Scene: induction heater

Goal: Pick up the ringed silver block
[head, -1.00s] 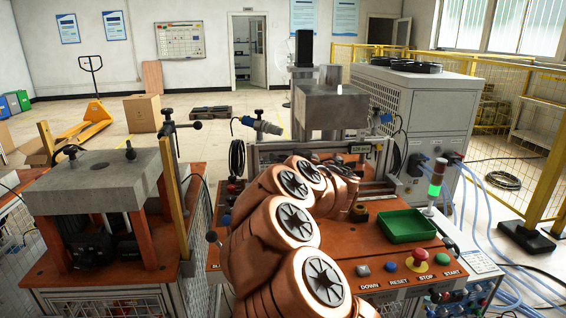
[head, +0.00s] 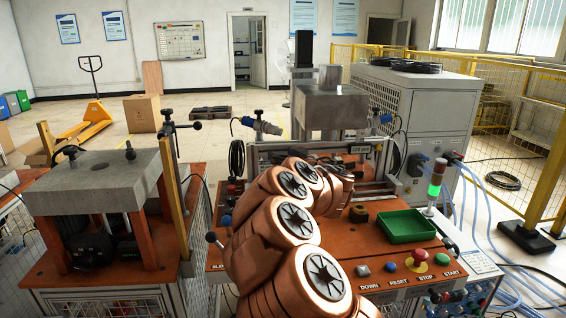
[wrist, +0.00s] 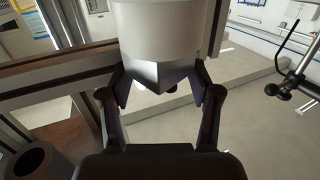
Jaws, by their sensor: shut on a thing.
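In the wrist view, a silver block (wrist: 162,74) shows as a grey, angular lower part under a wide pale round part (wrist: 165,30). My gripper (wrist: 163,88) has one finger on each side of the grey part and is shut on it. The block's far side and top are out of the picture, and I cannot make out a separate ring. In the head view, my copper-coloured arm covers the middle of the machine. It hides my fingertips and the block there.
A green tray (head: 404,228) and a small dark brass-coloured piece (head: 358,214) sit on the orange bench top. Push buttons (head: 419,258) line its front edge. A large grey block (head: 331,108) stands above. A frame bar (wrist: 60,73) runs close by on the left in the wrist view.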

